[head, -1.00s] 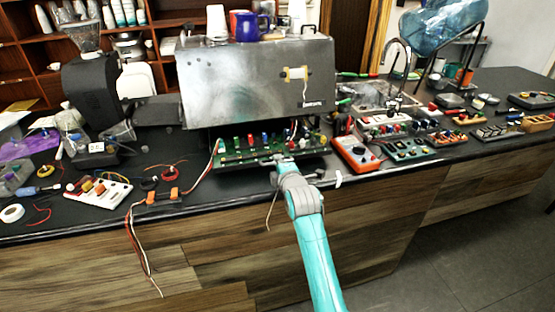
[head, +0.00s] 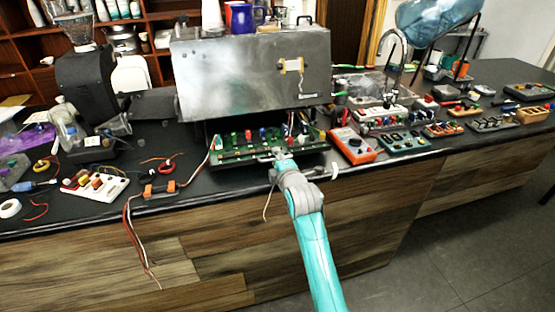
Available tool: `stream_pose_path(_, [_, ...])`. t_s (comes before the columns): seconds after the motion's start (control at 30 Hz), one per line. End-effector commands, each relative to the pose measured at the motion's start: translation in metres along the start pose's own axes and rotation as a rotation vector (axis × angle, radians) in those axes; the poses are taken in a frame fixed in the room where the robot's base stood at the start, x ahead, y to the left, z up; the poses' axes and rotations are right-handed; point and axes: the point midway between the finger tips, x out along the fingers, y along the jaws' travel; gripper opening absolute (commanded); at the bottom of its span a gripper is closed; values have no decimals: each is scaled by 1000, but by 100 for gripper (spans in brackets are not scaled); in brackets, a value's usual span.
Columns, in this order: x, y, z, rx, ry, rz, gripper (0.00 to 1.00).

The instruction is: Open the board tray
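The board tray (head: 228,156) is a green circuit board with a dark front edge and several coloured parts. It sticks out from under the metal brewer (head: 245,80) on the counter. My gripper (head: 274,155) is at the front edge of the tray, right of its middle, and appears to touch it. The fingers are small and partly merge with the tray's edge, so I cannot tell whether they are shut on it. The back of the tray is hidden under the brewer.
An orange multimeter (head: 352,146) and small circuit modules (head: 403,141) lie to the right. A white breadboard (head: 92,185) and an orange connector with wires (head: 160,189) lie to the left. A black grinder (head: 82,85) stands behind. The counter's front edge is close to the tray.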

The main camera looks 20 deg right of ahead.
Motion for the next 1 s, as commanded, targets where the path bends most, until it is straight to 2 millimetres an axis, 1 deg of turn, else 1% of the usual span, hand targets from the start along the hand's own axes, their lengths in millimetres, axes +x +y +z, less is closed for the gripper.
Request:
stream_pose_path(0.17, [-6, 0, 0, 0, 0, 0, 35])
stream_pose_path(0.27, [-18, -1, 0, 0, 0, 0, 35])
stream_pose_path(0.5, [-66, 0, 0, 0, 0, 1, 35])
stream_pose_path(0.7, [-100, -1, 0, 0, 0, 0, 35])
stream_pose_path(0.83, [-113, -1, 0, 0, 0, -1, 35])
stream_pose_path(1.0, [-120, 0, 0, 0, 0, 0, 35])
